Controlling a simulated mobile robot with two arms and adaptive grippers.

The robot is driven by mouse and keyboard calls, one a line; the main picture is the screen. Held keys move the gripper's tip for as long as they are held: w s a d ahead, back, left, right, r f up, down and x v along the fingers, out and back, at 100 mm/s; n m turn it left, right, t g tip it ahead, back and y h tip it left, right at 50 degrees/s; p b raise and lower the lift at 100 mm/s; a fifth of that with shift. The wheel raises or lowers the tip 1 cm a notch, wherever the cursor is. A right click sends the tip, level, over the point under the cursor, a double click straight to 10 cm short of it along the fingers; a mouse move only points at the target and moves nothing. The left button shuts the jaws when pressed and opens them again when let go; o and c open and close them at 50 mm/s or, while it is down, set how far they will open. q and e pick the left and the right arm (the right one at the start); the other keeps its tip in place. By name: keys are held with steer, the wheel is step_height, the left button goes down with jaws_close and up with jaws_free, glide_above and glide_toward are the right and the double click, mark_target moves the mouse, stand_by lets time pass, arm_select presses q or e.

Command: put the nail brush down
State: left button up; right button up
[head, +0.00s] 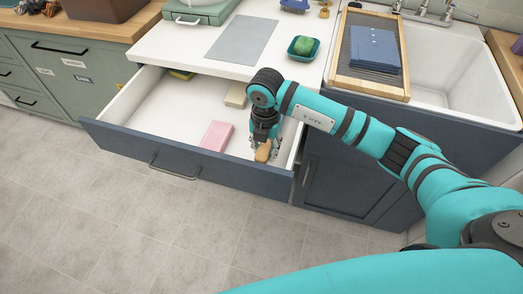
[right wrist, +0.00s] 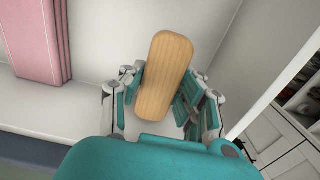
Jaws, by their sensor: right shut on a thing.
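The nail brush (head: 263,153) has a tan wooden back. My right gripper (head: 264,146) points down into the right end of the open drawer (head: 200,157) and is shut on the brush. In the right wrist view the brush (right wrist: 166,75) stands lengthwise between the two fingers, with its wooden side to the camera and its bristles hidden. I cannot tell whether it touches the drawer floor. My left gripper is not in view.
A folded pink towel (head: 217,135) lies in the drawer left of the brush. A beige item (head: 236,95) and a yellow-green item (head: 181,74) lie farther back. The drawer's right wall is close to my gripper. A teal dish (head: 302,48) stands on the counter.

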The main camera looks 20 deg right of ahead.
mark_target(265, 156)
step_height(265, 156, down, 4)
steer(key=shift+r, duration=0.15)
steer(key=shift+f, duration=0.25)
steer(key=o, duration=1.1)
steer(key=shift+r, duration=0.1)
steer(key=shift+r, duration=0.25)
step_height(265, 156, up, 12)
steer(key=shift+f+b, duration=0.1)
steer(key=shift+b, duration=0.4)
